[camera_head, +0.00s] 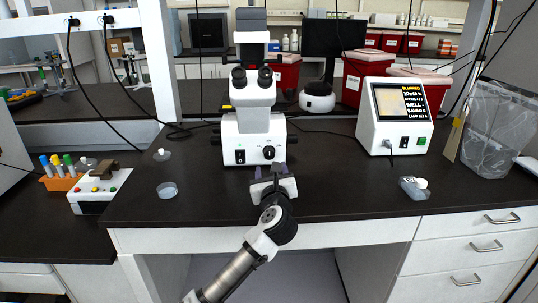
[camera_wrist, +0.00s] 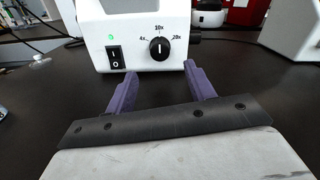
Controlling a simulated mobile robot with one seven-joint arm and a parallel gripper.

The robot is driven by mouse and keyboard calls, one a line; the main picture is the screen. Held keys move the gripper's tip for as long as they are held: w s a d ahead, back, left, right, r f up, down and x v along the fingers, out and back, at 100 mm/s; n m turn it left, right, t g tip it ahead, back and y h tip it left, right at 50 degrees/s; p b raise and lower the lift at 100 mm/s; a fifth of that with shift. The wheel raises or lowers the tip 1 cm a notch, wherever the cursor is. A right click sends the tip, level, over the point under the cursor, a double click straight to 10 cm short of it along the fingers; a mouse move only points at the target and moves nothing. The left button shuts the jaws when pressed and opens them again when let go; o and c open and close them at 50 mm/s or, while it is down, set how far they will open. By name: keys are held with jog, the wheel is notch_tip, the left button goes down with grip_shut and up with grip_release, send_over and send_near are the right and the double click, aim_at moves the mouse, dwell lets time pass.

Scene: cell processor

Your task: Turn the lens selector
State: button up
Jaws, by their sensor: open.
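The lens selector (camera_head: 269,152) is a round black knob on the front of the white microscope (camera_head: 252,125). In the wrist view the lens selector (camera_wrist: 159,48) has a white pointer line and labels 4x, 10x and 20x around it; the line points up near 10x. A black power switch (camera_wrist: 115,56) sits to its left with a green light above. My gripper (camera_wrist: 155,80) has two purple fingers spread apart with nothing between them. It is in front of the microscope base, short of the knob and apart from it. In the head view my gripper (camera_head: 271,171) is just below the knob.
A white device with a screen (camera_head: 402,103) stands to the right, and a clear bin (camera_head: 488,130) beyond it. A small dish (camera_head: 167,190) lies to the left, near a white button box (camera_head: 98,190).

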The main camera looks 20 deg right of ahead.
aim_at(269, 155)
jog(key=p+x, duration=0.1)
jog(key=x, duration=0.7)
jog(key=shift+p, duration=0.3)
jog(key=shift+s, duration=0.1)
jog(key=c, duration=1)
jog(key=shift+f+n, duration=0.1)
jog(key=shift+n, duration=0.3)
jog(key=n+b, duration=0.1)
jog(key=n, duration=0.4)
jog(key=shift+f+n+b, duration=0.1)
jog(key=shift+n+b, duration=0.2)
jog(key=n+b, duration=0.1)
jog(key=n, duration=0.4)
jog(key=shift+n, duration=0.4)
